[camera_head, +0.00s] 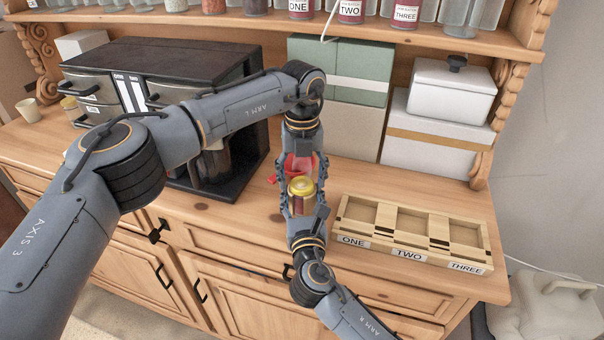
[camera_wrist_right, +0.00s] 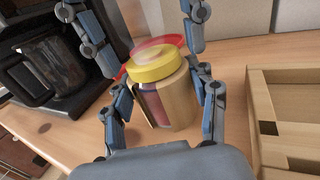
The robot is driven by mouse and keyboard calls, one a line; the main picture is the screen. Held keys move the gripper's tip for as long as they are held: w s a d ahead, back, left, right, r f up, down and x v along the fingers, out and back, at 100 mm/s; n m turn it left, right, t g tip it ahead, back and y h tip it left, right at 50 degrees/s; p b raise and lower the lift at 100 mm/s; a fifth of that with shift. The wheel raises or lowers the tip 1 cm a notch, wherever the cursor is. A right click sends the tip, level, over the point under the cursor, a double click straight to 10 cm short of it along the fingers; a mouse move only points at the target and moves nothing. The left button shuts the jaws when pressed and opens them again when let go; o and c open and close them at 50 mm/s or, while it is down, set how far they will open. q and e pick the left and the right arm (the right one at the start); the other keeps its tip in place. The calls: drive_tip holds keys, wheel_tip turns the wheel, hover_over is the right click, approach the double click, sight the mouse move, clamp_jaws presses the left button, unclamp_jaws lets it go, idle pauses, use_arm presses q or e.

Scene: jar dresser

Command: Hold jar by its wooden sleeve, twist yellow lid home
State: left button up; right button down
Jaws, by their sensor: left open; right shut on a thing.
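The jar (camera_wrist_right: 147,108) stands upright on the wooden counter, with its wooden sleeve (camera_wrist_right: 178,103) around it and a dark red label or content showing through a gap. The yellow lid (camera_wrist_right: 158,66) sits on top of the jar; it also shows in the head view (camera_head: 301,186). I cannot tell how tightly it is seated. My right gripper (camera_wrist_right: 165,110) is shut on the sleeve, one finger on each side. My left gripper (camera_head: 301,172) is open just behind and above the lid, its fingers apart to either side in the right wrist view (camera_wrist_right: 140,40).
A red object (camera_wrist_right: 165,43) lies behind the jar, partly hidden. A wooden rack (camera_head: 343,224) with compartments marked ONE, TWO and THREE stands to the right. A black coffee machine (camera_head: 245,165) stands at left. Boxes (camera_head: 362,65) stand behind, under a shelf of jars.

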use_arm(q)
drive_tip(key=c, duration=1.2)
drive_tip(key=m, duration=0.6)
drive_tip(key=shift+m, duration=0.3)
drive_tip(key=m, duration=0.3)
drive_tip(key=shift+m, duration=0.4)
drive_tip(key=m, duration=0.4)
drive_tip(key=o, duration=1.3)
drive_tip(key=shift+c, duration=0.2)
drive_tip(key=shift+r, duration=2.25)
